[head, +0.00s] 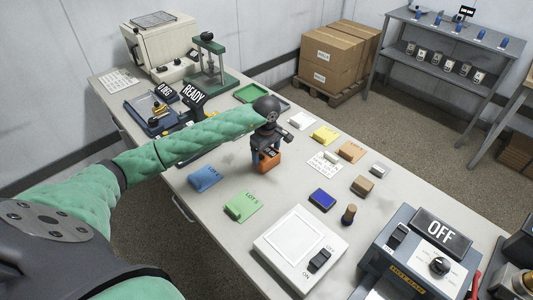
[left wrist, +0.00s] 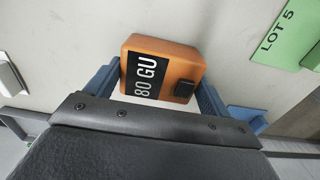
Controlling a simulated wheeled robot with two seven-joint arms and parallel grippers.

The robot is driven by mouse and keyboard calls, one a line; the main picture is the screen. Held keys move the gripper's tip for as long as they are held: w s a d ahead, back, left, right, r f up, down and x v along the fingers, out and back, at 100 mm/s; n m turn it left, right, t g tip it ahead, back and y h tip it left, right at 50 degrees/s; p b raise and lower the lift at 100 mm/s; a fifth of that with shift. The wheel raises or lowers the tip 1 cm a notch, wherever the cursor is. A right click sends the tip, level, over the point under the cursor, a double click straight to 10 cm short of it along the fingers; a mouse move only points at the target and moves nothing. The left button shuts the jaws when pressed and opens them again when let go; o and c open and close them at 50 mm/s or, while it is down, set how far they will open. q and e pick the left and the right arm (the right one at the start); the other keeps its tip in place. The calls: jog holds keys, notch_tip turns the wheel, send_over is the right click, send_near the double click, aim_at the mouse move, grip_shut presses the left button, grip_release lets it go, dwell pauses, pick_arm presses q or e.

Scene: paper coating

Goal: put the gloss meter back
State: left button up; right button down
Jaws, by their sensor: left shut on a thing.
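The gloss meter is a small orange box (head: 268,163) near the middle of the table in the head view. In the left wrist view the gloss meter (left wrist: 165,72) shows a black "80 GU" display and a dark button. My left gripper (head: 266,152) points down with its blue fingers on both sides of the meter, shut on it; the fingers also show in the left wrist view (left wrist: 160,90). I cannot tell whether the meter touches the table or hangs just above it. My right gripper is in neither view.
A blue card (head: 204,178) and a green card (head: 243,207) with blocks lie in front. Yellow (head: 326,136) and tan (head: 351,152) cards lie to the right. A white scale (head: 300,247) and an "OFF" machine (head: 424,258) stand nearer. A green press (head: 208,65) stands behind.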

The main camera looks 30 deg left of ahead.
aim_at(267, 153)
pick_arm(q)
jog(key=o, duration=1.2)
jog(key=shift+r, duration=0.2)
notch_tip(267, 153, up, 5)
jog(key=shift+w+f+p, duration=0.1)
jog(key=shift+f+p, duration=0.05)
jog(key=shift+p, duration=0.4)
notch_tip(267, 153, up, 7)
jog(key=shift+p, duration=0.3)
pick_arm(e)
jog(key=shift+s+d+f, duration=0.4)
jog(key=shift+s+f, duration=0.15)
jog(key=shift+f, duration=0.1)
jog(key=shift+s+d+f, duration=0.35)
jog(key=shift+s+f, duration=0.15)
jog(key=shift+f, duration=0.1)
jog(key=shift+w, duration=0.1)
